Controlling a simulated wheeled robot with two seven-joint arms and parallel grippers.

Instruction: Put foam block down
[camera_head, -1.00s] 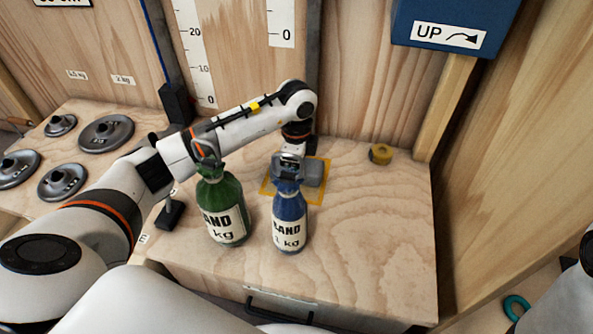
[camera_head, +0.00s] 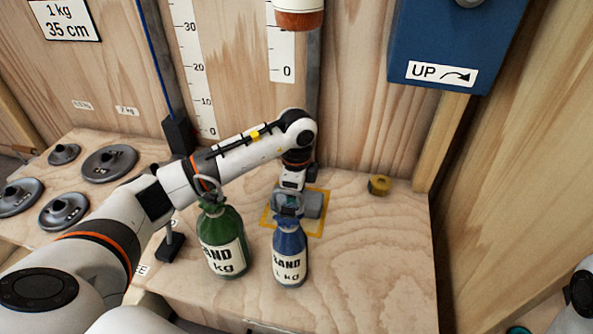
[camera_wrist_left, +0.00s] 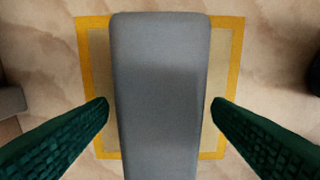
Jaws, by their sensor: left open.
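The grey foam block (camera_head: 314,204) lies in a yellow-outlined square (camera_head: 318,231) on the wooden bench. In the left wrist view the block (camera_wrist_left: 160,90) fills the middle, with the yellow outline (camera_wrist_left: 236,60) around it. My left gripper (camera_head: 288,205) is over the block, partly hidden by the blue bottle in the head view. In the wrist view its two green-padded fingers (camera_wrist_left: 160,108) are open, one on each side of the block, with a gap on both sides. My right gripper is not in view.
A green sand bottle (camera_head: 222,235) and a blue sand bottle (camera_head: 290,252) stand in front of the square, close to my left arm. Grey weight discs (camera_head: 110,162) lie at left. A small yellow roll (camera_head: 379,185) is at right. The bench's right front is clear.

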